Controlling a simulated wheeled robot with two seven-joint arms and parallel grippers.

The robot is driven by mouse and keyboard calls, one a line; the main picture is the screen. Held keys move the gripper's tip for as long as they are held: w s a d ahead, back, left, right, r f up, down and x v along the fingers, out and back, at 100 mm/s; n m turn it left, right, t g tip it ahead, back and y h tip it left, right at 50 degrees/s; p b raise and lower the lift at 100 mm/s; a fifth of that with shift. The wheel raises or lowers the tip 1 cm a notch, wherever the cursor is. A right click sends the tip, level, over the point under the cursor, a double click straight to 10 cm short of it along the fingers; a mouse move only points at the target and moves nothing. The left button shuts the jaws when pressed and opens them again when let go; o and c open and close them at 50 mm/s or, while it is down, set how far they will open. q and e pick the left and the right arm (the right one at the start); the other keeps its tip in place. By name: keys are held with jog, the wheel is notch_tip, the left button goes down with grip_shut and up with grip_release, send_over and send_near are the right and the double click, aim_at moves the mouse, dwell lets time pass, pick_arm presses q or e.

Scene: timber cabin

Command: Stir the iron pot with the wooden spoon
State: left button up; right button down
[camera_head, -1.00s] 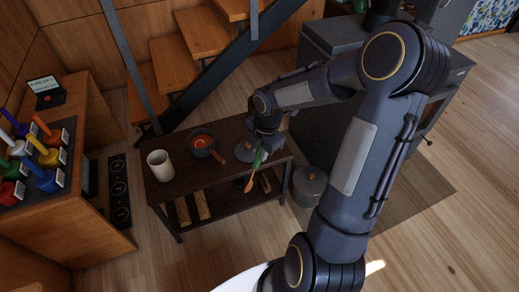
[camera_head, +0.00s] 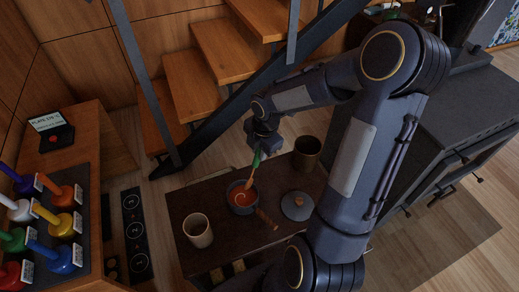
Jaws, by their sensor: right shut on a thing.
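The dark iron pot (camera_head: 238,208) stands on a low dark table with orange-red soup in it. Its wooden handle (camera_head: 267,218) points to the lower right. My right gripper (camera_head: 262,147) is shut on the wooden spoon (camera_head: 254,168) by its green part, just beyond the pot. The spoon hangs steeply, its bowl end down at the pot's far side, over the soup. I cannot tell whether the tip touches the soup. My left gripper is not in view.
A pale cup (camera_head: 198,232) stands left of the pot. A grey round lid (camera_head: 297,206) lies to its right, and a brown vessel (camera_head: 307,152) stands behind that. A dark stair rail rises behind the table (camera_head: 185,202). Colourful-handled items stand on the left counter.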

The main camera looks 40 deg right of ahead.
aim_at(257, 161)
jog(key=shift+f+b, duration=0.4)
jog(key=shift+b, duration=0.05)
jog(key=f+b, duration=0.4)
jog(key=shift+w+a+f, duration=0.25)
jog(key=shift+w+a, duration=0.1)
jog(key=shift+w+a+f+b, duration=0.15)
jog(key=shift+f+b, duration=0.7)
jog(key=shift+f, duration=0.15)
jog(key=shift+w+a+f+b, duration=0.1)
jog(key=shift+a+f+b, duration=0.05)
jog(key=shift+f+b, duration=0.75)
jog(key=shift+w+a+f+b, duration=0.15)
jog(key=shift+f+b, duration=0.65)
jog(key=shift+f, duration=0.25)
